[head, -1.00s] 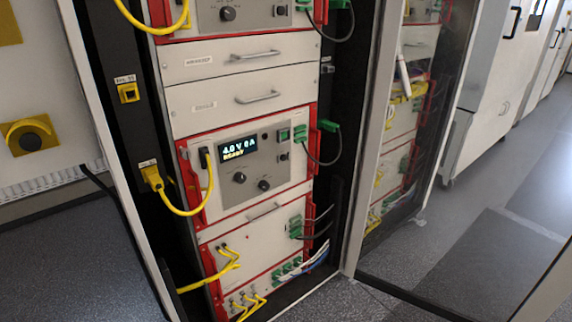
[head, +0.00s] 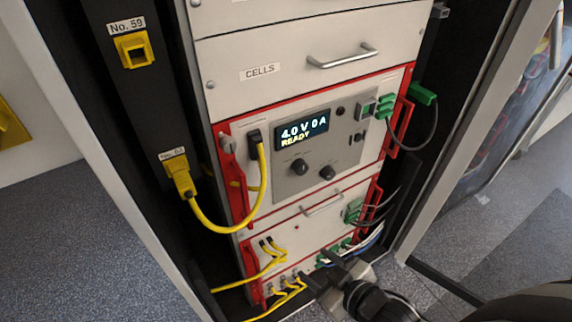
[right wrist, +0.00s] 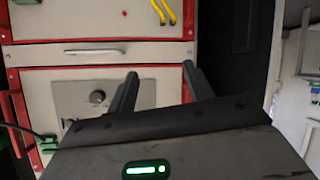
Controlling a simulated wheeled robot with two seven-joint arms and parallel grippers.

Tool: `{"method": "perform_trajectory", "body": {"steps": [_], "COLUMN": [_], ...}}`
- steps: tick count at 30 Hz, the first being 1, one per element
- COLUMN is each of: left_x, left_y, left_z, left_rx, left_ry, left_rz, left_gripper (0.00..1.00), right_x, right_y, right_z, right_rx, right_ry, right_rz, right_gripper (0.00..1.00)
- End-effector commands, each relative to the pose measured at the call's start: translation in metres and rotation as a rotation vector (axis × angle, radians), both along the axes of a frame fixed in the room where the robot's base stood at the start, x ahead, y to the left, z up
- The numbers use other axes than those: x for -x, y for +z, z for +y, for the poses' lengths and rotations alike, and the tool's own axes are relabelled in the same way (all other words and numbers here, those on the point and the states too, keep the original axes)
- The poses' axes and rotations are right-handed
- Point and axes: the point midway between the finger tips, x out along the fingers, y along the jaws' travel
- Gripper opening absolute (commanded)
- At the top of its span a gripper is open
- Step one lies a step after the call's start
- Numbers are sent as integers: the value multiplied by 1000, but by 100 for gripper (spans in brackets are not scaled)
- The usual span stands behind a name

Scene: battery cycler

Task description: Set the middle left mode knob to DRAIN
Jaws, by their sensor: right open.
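The middle unit (head: 238,150) has a red-edged front and a display (head: 302,130) reading "4.0 V 0 A" and "READY". Below the display are two dark knobs, a left knob (head: 299,166) and a right knob (head: 327,172). Their pointer positions and markings are too small to read. My right gripper (head: 323,270) is low in front of the rack, below and apart from the knobs. In the right wrist view its open fingers (right wrist: 160,76) have nothing between them. One dark knob (right wrist: 97,97) shows there beside the fingers. My left gripper is out of view.
A yellow cable (head: 262,185) loops left of the display. Green connectors (head: 385,108) with dark cables stick out at the right. Drawer handles (head: 342,57) project above and below (head: 322,205). More yellow cables (head: 268,262) hang at the lower unit. A rack post stands at the right.

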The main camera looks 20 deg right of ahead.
Motion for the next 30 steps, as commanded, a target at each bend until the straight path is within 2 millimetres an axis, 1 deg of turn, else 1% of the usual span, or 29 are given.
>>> {"method": "perform_trajectory", "body": {"steps": [1,2,3,5,6,9,12,15,19,23,30], "left_x": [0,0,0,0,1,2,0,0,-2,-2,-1], "left_y": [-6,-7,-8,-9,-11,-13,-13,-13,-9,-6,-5], "left_z": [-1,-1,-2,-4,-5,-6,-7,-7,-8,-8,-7], "left_rx": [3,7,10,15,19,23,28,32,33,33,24], "left_ry": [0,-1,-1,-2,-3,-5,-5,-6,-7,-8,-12], "left_rz": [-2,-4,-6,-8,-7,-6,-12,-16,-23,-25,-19], "left_gripper": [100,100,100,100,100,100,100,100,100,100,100], "right_x": [-7,-11,-17,-23,-26,-30,-30,-29,-30,-43,-85], "right_y": [-4,-1,4,13,20,40,59,72,81,87,98], "right_z": [-18,-27,-40,-58,-69,-92,-110,-120,-123,-115,-89], "right_rx": [65,101,149,219,264,361,431,473,493,493,491], "right_ry": [47,77,115,174,210,291,349,384,402,401,399], "right_rz": [-88,-150,-235,-360,-442,-628,-775,-870,-924,-932,-931], "right_gripper": [52,52,52,52,52,52,52,52,52,52,52]}}
